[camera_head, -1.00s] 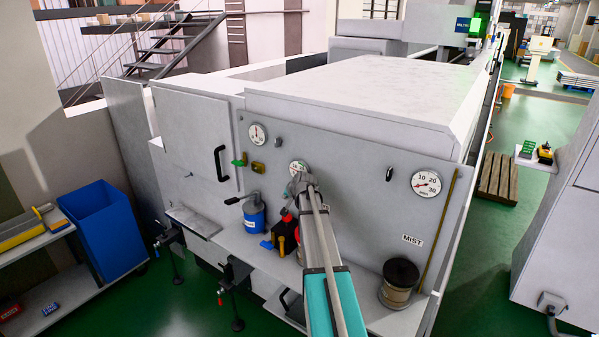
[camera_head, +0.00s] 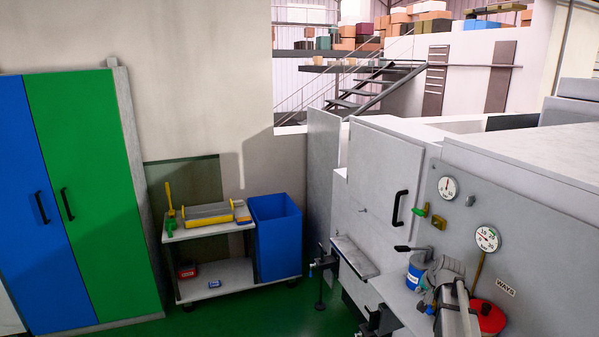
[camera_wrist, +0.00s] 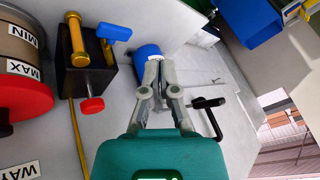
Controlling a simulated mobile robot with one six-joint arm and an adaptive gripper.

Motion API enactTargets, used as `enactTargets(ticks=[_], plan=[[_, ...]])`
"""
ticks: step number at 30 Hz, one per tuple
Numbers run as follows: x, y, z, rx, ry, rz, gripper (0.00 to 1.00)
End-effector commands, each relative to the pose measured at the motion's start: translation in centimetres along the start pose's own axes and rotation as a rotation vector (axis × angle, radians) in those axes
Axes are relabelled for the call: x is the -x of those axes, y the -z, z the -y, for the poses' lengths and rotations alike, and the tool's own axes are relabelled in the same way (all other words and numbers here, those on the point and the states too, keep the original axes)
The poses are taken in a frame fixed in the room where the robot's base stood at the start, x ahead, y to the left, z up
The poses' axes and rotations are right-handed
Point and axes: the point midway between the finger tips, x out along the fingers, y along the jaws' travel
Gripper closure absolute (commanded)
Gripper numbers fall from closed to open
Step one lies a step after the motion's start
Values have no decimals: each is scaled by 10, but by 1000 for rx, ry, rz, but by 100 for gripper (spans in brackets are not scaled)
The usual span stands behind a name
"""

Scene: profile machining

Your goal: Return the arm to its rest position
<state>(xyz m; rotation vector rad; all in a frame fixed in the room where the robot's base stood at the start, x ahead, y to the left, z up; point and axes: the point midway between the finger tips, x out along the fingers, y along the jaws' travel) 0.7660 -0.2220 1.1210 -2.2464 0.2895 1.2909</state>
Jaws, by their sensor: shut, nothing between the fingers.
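My gripper (camera_head: 437,287) is at the lower right of the head view, in front of the machine's grey front panel (camera_head: 530,240) and close to a blue can (camera_head: 415,277). Part of my arm shows below it. In the wrist view my gripper (camera_wrist: 160,65) has its grey fingers together with nothing between them. Behind the fingertips is the blue can (camera_wrist: 148,52), partly hidden by them. I cannot tell whether the fingers touch it.
A red-topped container (camera_head: 488,318) stands right of my gripper. A black block (camera_wrist: 88,65) with brass and blue parts is left in the wrist view. A black door handle (camera_head: 399,208), blue bin (camera_head: 277,240), cart (camera_head: 205,231) and cabinet (camera_head: 85,190) lie leftward.

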Motion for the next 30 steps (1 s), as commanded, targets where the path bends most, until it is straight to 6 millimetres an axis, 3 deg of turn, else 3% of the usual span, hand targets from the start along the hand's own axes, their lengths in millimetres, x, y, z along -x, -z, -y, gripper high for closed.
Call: enactTargets(ticks=[1,3,10,18,24,30], plan=[[-3,-31,10,39,-10,37,100],[-4,-63,22,91,-26,88,100],[-2,-166,50,260,-89,252,100],[14,-273,59,443,-173,421,100],[25,-316,58,520,-217,495,100],[28,-325,58,540,-231,515,100]])
